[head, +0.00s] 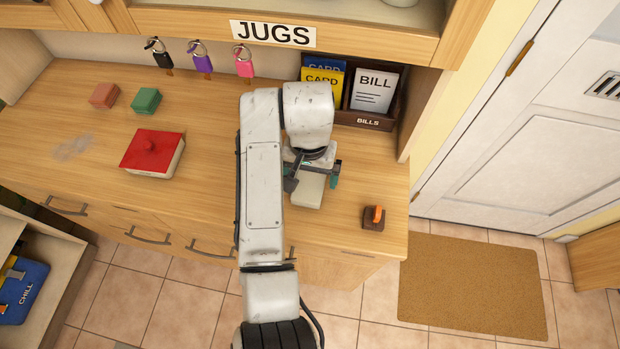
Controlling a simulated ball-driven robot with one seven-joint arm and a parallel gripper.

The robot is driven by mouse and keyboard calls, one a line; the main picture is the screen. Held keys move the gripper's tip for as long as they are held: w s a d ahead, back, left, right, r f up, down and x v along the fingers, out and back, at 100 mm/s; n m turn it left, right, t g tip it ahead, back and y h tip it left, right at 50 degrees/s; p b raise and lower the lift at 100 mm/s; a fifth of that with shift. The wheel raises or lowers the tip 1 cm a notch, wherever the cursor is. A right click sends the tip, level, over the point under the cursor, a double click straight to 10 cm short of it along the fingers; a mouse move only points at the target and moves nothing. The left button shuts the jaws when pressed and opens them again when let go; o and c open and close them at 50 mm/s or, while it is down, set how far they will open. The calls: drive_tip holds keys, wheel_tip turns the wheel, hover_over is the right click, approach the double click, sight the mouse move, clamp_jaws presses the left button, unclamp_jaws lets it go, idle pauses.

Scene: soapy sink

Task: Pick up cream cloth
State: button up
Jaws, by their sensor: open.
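The cream cloth (307,194) appears as a pale, folded block on the wooden counter, right of the middle of the head view. My gripper (313,181) is directly over it, pointing down, with its fingers apart on the left and right sides of the cloth. The jaws are open. The back part of the cloth is hidden under my wrist and gripper. I cannot tell whether the fingers touch it.
A small brown object with an orange top (373,217) is at right. A bills rack (367,119) stands behind.

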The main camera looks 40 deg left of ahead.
drive_tip(key=shift+f, duration=1.15)
drive_tip(key=c, duration=1.1)
drive_tip(key=shift+r, duration=0.15)
drive_tip(key=shift+c, duration=0.2)
drive_tip(key=shift+r, duration=0.3)
wheel_tip(320, 180, up, 2)
drive_tip(key=shift+r+b, duration=0.15)
drive_tip(key=shift+b, duration=0.5)
drive_tip(key=s+d+r+p, duration=0.5)
drive_tip(key=s+r, duration=0.4)
drive_tip(key=s, duration=0.3)
drive_tip(key=shift+s+d+r+p, duration=0.3)
drive_tip(key=shift+s+d+r, duration=0.05)
drive_tip(key=shift+d+r, duration=0.1)
